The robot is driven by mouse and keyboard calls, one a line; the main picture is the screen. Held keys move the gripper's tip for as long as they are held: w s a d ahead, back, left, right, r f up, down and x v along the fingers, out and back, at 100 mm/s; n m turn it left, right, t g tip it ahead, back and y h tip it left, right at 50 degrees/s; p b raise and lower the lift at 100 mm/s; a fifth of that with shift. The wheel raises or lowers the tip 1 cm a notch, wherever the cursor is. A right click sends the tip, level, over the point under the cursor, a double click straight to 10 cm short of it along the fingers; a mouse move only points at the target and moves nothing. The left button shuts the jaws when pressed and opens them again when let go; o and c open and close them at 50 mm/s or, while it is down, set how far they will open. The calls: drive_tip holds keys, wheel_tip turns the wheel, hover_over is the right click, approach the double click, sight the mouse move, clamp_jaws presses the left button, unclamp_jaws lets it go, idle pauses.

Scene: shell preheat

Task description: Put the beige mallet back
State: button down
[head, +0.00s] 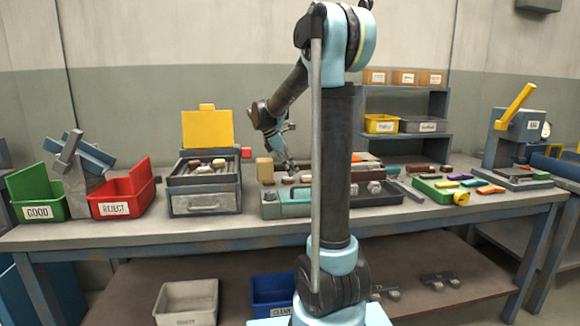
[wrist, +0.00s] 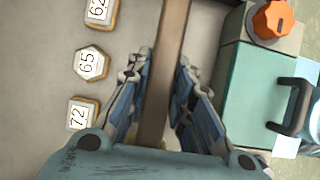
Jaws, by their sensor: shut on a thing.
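My gripper (wrist: 159,68) is shut on a brown wooden handle (wrist: 170,30) in the wrist view. The handle runs lengthwise between the two fingers, and both its ends are out of sight there. In the head view my gripper (head: 290,163) points down over the middle of the bench. A beige block (head: 264,170) stands just left of it and looks like the mallet's head. The join between block and handle is not visible, so I cannot tell for sure. The mallet's resting place is not clear in either view.
Numbered pieces (wrist: 87,62) lie left of the handle. A teal unit with an orange knob (wrist: 272,19) is on the right. On the bench stand a green bin (head: 37,192), a red bin (head: 122,190), a grey box with a yellow panel (head: 207,129) and a green tray (head: 440,190).

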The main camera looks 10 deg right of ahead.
drive_tip(key=shift+d+f, duration=0.1)
drive_tip(key=shift+f, duration=2.6)
drive_tip(key=shift+f, duration=0.4)
drive_tip(key=c, duration=1.3)
unclamp_jaws()
drive_tip(key=shift+c, duration=0.2)
